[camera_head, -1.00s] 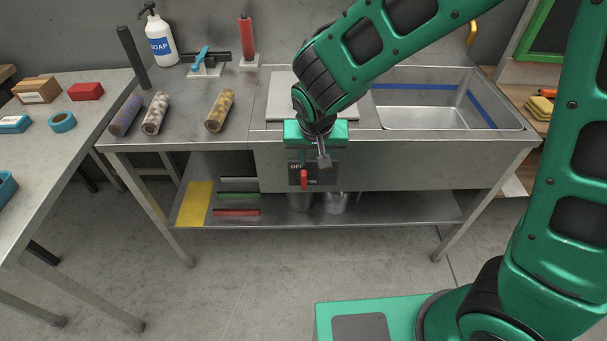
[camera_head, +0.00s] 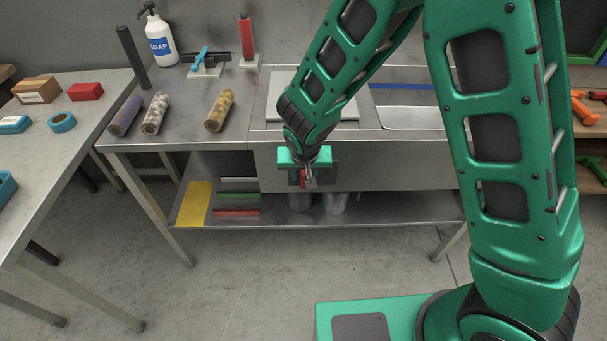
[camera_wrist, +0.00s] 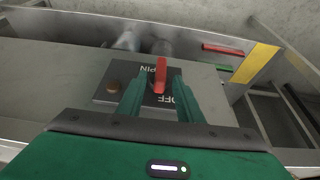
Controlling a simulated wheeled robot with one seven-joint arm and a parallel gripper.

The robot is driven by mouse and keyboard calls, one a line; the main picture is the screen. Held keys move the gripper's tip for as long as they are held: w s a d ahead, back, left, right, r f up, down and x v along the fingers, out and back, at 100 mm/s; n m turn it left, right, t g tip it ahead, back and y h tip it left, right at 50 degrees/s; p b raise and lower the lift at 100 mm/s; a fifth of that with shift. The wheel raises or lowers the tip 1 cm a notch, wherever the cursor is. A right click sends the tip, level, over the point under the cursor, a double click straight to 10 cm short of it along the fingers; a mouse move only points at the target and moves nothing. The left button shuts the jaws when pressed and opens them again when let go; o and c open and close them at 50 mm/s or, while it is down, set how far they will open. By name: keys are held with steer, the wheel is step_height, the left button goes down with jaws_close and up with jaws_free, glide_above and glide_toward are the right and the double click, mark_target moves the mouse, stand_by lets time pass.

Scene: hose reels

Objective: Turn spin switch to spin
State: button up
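The spin switch is a red lever (camera_wrist: 159,74) on a dark panel (camera_wrist: 107,90). The panel reads OFF, and PIN shows of the other label. The panel is on the front of the sink bench. In the wrist view the lever stands between the two green fingers of my gripper (camera_wrist: 158,82), with a gap visible on each side. The lever's free end reaches past the fingertips, beside the PIN lettering. In the head view my gripper (camera_head: 308,184) is in front of the panel and hides most of it; only a bit of red shows.
The lower shelf (camera_head: 390,208) holds metal cups and colored strips. The floor in front is clear.

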steer(key=shift+w+f, duration=0.1)
steer(key=shift+f, duration=0.15)
steer(key=shift+c, duration=0.6)
steer(key=c, duration=0.7)
steer(key=h, duration=0.1)
steer(key=a+h, duration=0.1)
steer(key=h, duration=0.1)
steer(key=shift+w+a+f+n, duration=0.1)
steer(key=shift+w+a+n, duration=0.1)
steer(key=shift+n, duration=0.2)
jaws_close()
steer(key=h, duration=0.3)
steer(key=a+f+n+h, duration=0.1)
steer(key=h, duration=0.2)
steer(key=a+f+n+h, duration=0.1)
steer(key=h, duration=0.2)
steer(key=shift+a+t, duration=0.1)
steer(key=shift+t, duration=0.3)
steer(key=shift+a+f+n+t+h, duration=0.1)
steer(key=shift+f+n+t+h, duration=0.25)
steer(key=shift+h, duration=0.65)
steer(key=shift+a+f+n+t+h, duration=0.2)
steer(key=shift+n+h, duration=0.25)
steer(key=shift+h, duration=0.55)
steer(key=shift+d+f+h, duration=0.1)
steer(key=shift+f+h, duration=0.15)
steer(key=shift+h, duration=0.15)
